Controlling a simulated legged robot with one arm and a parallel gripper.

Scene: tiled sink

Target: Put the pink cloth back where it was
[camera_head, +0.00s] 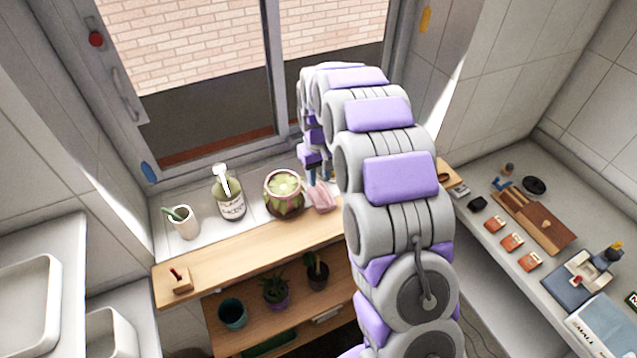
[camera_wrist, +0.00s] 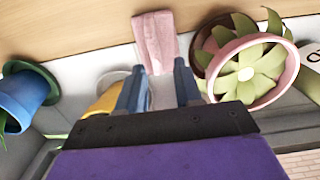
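The pink cloth (camera_head: 322,198) lies at the boundary of the white tiled sill and the wooden shelf, right of the potted succulent. In the wrist view the cloth (camera_wrist: 154,38) lies straight beyond my fingertips, partly over the wood. My gripper (camera_wrist: 160,70) points at it with two blue fingers spread apart and the cloth's near end between or just past their tips. I cannot tell if they touch it. In the head view my gripper (camera_head: 318,181) is just behind the cloth, partly hidden by my arm.
The succulent pot (camera_wrist: 262,92) is close beside my right finger. A blue pot (camera_wrist: 22,98) and a yellow object (camera_wrist: 103,101) are on the left. A soap bottle (camera_head: 229,196) and a cup (camera_head: 184,222) stand on the sill. The wooden shelf (camera_head: 250,258) is mostly clear.

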